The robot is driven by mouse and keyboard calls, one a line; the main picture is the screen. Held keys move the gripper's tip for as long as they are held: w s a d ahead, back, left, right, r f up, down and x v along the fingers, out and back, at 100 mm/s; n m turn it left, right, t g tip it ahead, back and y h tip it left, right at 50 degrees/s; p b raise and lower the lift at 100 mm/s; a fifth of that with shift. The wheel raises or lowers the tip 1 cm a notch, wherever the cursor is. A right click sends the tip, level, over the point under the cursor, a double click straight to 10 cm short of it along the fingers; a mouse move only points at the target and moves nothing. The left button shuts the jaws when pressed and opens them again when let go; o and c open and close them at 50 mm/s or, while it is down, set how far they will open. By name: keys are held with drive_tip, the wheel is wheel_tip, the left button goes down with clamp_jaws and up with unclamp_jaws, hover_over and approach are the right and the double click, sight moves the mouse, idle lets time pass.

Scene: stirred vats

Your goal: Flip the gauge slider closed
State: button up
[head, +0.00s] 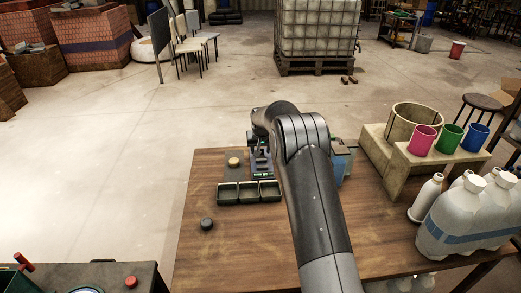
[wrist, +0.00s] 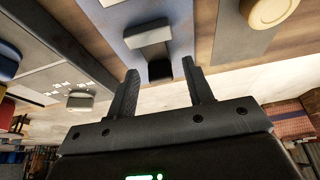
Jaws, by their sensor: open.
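My gripper (wrist: 160,67) is open in the wrist view, its two dark fingers apart with nothing held between them. Just beyond the fingertips is a blue-grey panel (wrist: 183,30) carrying a grey block (wrist: 148,33) with a black part (wrist: 159,71) below it; this looks like the gauge slider. I cannot tell if the fingers touch it. In the head view the panel (head: 262,172) lies at the table's far edge, left of my arm. My gripper (head: 254,143) is small there and partly hidden by my arm.
A round cream knob (head: 235,162) sits left of the panel. Three dark green trays (head: 248,193) and a black knob (head: 207,224) are nearer on the wooden table (head: 225,260). Right of my arm are a blue-grey device (head: 341,162), coloured cups (head: 449,138) and white bottles (head: 455,220).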

drive_tip(key=v, duration=1)
drive_tip(key=shift+s+r, duration=0.2)
drive_tip(key=shift+r, duration=0.15)
drive_tip(key=s+d+r, duration=0.2)
drive_tip(key=s+r, duration=0.6)
drive_tip(key=s, duration=0.4)
drive_tip(key=s+d+r, duration=0.2)
drive_tip(key=s+r, duration=0.7)
drive_tip(key=s, duration=0.2)
drive_tip(key=s+d+f, duration=0.1)
drive_tip(key=s+f, duration=0.1)
drive_tip(key=s, duration=1.2)
drive_tip(key=s+d+f+t, duration=0.1)
drive_tip(key=s+f, duration=0.1)
drive_tip(key=s, duration=1.2)
drive_tip(key=shift+d, duration=0.25)
drive_tip(key=shift+o, duration=0.5)
